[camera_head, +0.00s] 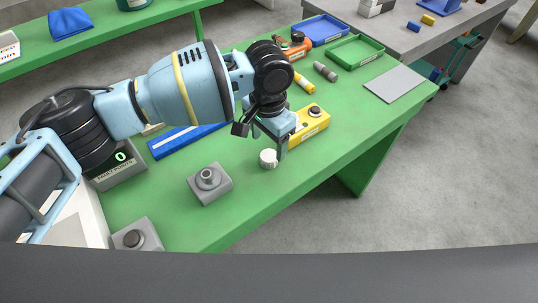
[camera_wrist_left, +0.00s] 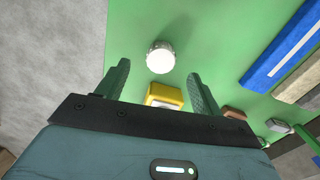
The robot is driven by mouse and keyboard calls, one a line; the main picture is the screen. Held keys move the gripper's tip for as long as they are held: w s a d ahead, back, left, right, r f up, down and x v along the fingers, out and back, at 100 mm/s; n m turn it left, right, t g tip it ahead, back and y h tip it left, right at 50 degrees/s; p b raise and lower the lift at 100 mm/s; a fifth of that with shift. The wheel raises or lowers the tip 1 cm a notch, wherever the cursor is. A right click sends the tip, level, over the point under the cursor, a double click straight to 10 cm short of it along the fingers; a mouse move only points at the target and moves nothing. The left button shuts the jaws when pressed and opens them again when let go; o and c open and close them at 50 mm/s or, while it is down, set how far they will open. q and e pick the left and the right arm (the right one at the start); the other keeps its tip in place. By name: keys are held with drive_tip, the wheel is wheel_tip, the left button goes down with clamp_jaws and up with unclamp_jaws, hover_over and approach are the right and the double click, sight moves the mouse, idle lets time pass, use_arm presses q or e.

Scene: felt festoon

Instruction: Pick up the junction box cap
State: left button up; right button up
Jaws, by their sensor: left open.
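The white round cap (camera_head: 268,158) stands on the green table near its front edge. It also shows in the left wrist view (camera_wrist_left: 160,58), just beyond the fingertips and roughly between their lines. My left gripper (camera_head: 280,148) is above and just beside the cap. In the wrist view its two fingers (camera_wrist_left: 160,80) are spread apart with nothing held. A grey box with a round threaded neck (camera_head: 209,182), seemingly the junction box, sits to the left of the cap. My right gripper is not in view.
A yellow box with a dark button (camera_head: 311,125) stands close behind my left gripper. A blue bar (camera_head: 185,139), a grey button box (camera_head: 137,236) and a digital display (camera_head: 120,160) lie to the left. Green tray (camera_head: 354,52) and grey plate (camera_head: 400,84) are farther right.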

sight(269, 155)
use_arm(q)
drive_tip(key=shift+w+f, duration=0.15)
drive_tip(key=shift+f, duration=0.6)
wheel_tip(269, 155, down, 5)
drive_tip(key=shift+w+d+r, duration=0.1)
drive_tip(key=c, duration=1.1)
drive_tip(key=shift+o, duration=0.2)
